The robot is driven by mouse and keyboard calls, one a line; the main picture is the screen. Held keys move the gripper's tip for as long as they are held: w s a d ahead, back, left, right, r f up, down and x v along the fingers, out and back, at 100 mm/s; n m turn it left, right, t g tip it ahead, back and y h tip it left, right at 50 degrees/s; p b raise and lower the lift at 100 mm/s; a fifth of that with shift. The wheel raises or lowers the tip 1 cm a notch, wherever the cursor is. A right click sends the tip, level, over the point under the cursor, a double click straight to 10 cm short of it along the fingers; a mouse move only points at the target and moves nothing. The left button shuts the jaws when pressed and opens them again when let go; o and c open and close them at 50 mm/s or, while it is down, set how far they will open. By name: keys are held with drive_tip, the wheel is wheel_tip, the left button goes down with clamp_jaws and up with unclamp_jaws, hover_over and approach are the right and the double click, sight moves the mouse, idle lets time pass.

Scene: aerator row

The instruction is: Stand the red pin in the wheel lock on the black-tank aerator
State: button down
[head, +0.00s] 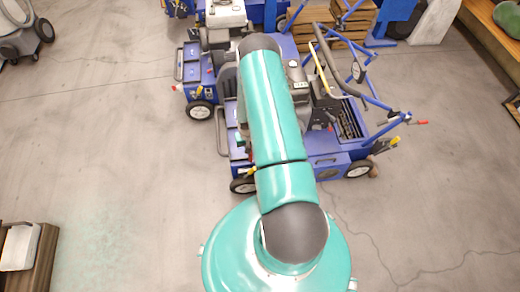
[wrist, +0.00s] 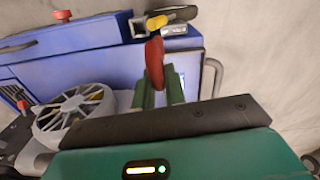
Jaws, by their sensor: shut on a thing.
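My gripper (wrist: 160,92) shows in the wrist view with its green fingers shut on the red pin (wrist: 154,62). The pin points up in the picture, and its far end comes close to a yellow part (wrist: 156,24) beside a metal bracket on the blue aerator body. I cannot tell whether they touch, or whether this bracket is the wheel lock. In the head view, the nearest blue aerator (head: 325,160) has a dark engine or tank (head: 299,82). My arm covers part of it and hides my gripper and the pin there.
A second blue aerator with a white tank (head: 226,14) stands behind and left. Wooden crates (head: 340,22) and a bench (head: 492,22) lie at the back and right. In the wrist view, an engine fan cover (wrist: 74,112) is left of my fingers.

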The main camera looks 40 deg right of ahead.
drive_tip(key=s+d+f+m, duration=0.1)
drive_tip(key=s+d+f, duration=0.2)
drive_tip(key=f, duration=0.5)
drive_tip(key=shift+s+d+f, duration=0.2)
drive_tip(key=shift+d+f, duration=0.1)
drive_tip(key=shift+d, duration=0.1)
idle(0.6)
drive_tip(key=shift+f, duration=0.5)
drive_tip(key=shift+f, duration=0.35)
drive_tip(key=shift+f, duration=0.65)
drive_tip(key=shift+f, duration=0.35)
drive_tip(key=shift+f, duration=0.35)
drive_tip(key=shift+f, duration=0.35)
drive_tip(key=shift+f, duration=0.3)
